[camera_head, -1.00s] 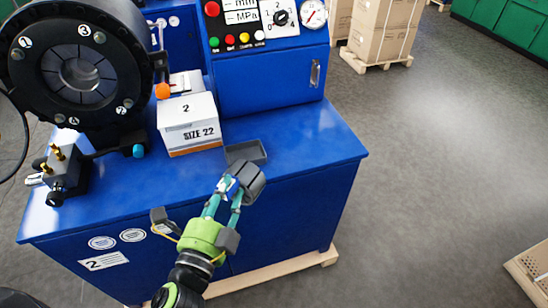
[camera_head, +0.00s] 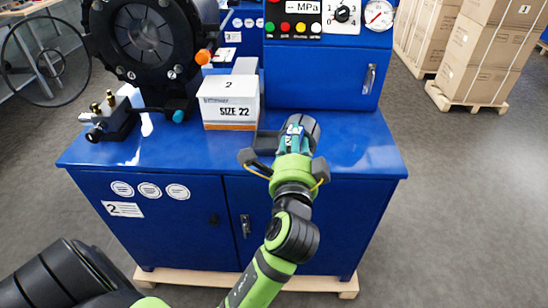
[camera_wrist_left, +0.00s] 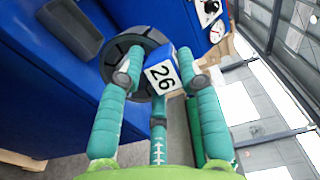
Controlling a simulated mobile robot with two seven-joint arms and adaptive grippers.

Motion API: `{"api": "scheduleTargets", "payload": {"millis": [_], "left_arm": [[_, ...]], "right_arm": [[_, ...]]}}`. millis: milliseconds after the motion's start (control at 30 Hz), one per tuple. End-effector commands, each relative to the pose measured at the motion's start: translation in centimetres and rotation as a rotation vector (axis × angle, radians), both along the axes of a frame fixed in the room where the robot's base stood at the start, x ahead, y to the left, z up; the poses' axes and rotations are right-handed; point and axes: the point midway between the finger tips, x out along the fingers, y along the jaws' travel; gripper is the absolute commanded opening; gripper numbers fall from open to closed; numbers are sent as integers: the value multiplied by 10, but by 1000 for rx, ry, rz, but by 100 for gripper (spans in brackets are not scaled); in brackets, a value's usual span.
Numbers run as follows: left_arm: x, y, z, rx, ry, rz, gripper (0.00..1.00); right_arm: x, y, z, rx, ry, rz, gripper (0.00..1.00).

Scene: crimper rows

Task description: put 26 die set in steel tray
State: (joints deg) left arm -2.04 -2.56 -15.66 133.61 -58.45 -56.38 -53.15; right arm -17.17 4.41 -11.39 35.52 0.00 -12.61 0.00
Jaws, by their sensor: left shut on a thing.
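The 26 die set (camera_head: 305,127) is a dark grey ring of segments with a blue block labelled 26 (camera_wrist_left: 162,75). My left gripper (camera_head: 292,140) is shut on it, with teal fingers around the block in the left wrist view (camera_wrist_left: 158,80). The steel tray (camera_head: 267,142) is a shallow dark grey tray on the blue bench top, partly hidden behind my gripper. In the left wrist view the tray (camera_wrist_left: 72,28) appears empty, to the left of the die set. The die set is outside the tray. My right gripper is not in view.
A white SIZE 22 box (camera_head: 229,104) stands just left of the tray. The round black crimper head (camera_head: 148,35) and a valve block (camera_head: 110,120) are further left. A blue control cabinet (camera_head: 318,75) stands behind. The bench top at right (camera_head: 365,145) is clear.

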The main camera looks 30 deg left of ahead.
Motion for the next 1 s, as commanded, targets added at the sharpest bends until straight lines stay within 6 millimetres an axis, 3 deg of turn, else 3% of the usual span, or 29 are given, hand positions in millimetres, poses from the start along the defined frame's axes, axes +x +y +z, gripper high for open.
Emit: {"api": "scheduleTargets", "payload": {"millis": [33, 100, 400, 667, 1000], "left_arm": [[6, 3, 2, 1, -27, 41, 0], [11, 7, 5, 3, -27, 97, 0], [17, 13, 20, 10, -26, 251, 0], [24, 24, 18, 18, -20, 284, 0], [60, 75, -18, 20, -19, 285, 0]], "right_arm": [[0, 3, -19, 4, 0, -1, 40], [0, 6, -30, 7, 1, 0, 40], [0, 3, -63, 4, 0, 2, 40], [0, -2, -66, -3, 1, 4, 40], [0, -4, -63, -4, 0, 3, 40]]}}
